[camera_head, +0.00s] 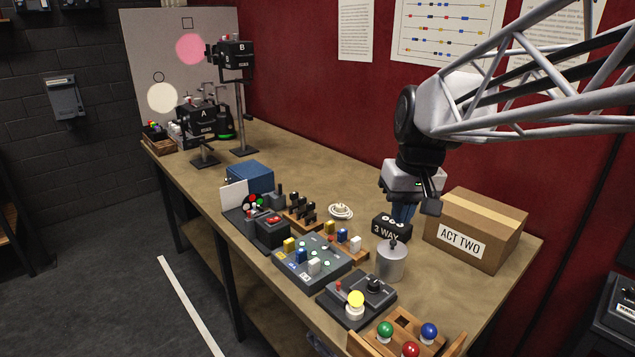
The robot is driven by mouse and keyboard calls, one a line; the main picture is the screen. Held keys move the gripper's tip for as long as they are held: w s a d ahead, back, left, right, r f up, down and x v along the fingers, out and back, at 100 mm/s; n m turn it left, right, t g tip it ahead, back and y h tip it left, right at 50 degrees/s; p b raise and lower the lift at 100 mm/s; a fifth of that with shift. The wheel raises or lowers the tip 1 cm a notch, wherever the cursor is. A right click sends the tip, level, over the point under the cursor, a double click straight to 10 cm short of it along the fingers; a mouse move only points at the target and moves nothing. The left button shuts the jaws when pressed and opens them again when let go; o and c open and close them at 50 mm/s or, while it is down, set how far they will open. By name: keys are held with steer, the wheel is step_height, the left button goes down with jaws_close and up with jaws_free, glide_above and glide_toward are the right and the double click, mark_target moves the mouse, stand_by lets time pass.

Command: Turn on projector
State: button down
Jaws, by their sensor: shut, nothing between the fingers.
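Two black lamp-like units on stands, marked A (203,118) and B (236,58), stand at the far end of the table. A pink disc (191,49) and a cream disc (162,97) show on the grey board behind them. I cannot tell which unit is the projector. My gripper (404,214) points down over the right part of the table, shut and empty. Its tips are partly hidden behind a black box marked 3 WAY (391,229); contact cannot be told. A grey panel with coloured buttons (311,262) lies left of it.
A cardboard box marked ACT TWO (475,230) stands close right of my gripper. A grey cylinder (391,262), a yellow-button box (356,300) and a wooden tray with coloured knobs (407,334) are nearer. The back-middle table (300,160) is clear.

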mark_target(272, 220)
steer(key=w+a+n+g+y, duration=0.1)
steer(key=w+a+n, duration=0.1)
steer(key=w+a, duration=0.55)
steer(key=w+a+n+g, duration=0.1)
steer(key=w+a, duration=0.3)
steer(key=w, duration=0.7)
steer(key=w+a+f+n+g, duration=0.1)
steer(key=w+a+f, duration=0.3)
steer(key=w+a, duration=0.3)
steer(key=w+a+f+n+g, duration=0.1)
steer(key=w+a+f+n, duration=0.1)
steer(key=w+a+f, duration=0.2)
steer(key=w+a, duration=0.3)
steer(key=a, duration=0.1)
steer(key=shift+w+a+y, duration=0.25)
steer(key=shift+a+y, duration=0.05)
steer(key=shift+y, duration=0.1)
steer(key=shift+f, duration=0.2)
steer(key=x, duration=1.3)
steer(key=shift+s+f, duration=0.1)
steer(key=shift+f, duration=0.3)
steer(key=shift+a, duration=0.1)
